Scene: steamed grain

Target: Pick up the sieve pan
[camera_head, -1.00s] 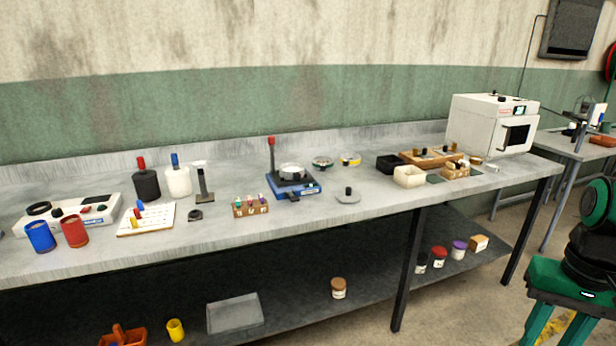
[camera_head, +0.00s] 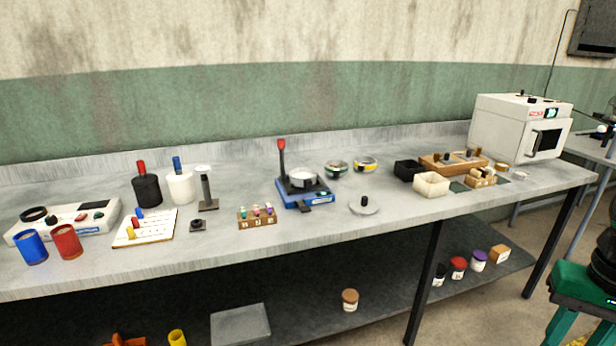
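A shallow round silver pan (camera_head: 302,178) sits on a blue device (camera_head: 306,194) with a red-topped post, near the middle of the bench. It looks most like the sieve pan, but its base is too small to make out. Two small round dishes stand behind it to the right: one with a dark green rim (camera_head: 336,169) and one with a yellow band (camera_head: 365,165). A flat grey disc with a black knob (camera_head: 364,206) lies to its front right. My gripper is not in view.
The grey bench (camera_head: 330,228) has free room in front of the blue device. A small block with coloured pegs (camera_head: 257,217) stands to its left. A white oven (camera_head: 520,128) and boxes stand at the right. A lower shelf holds jars.

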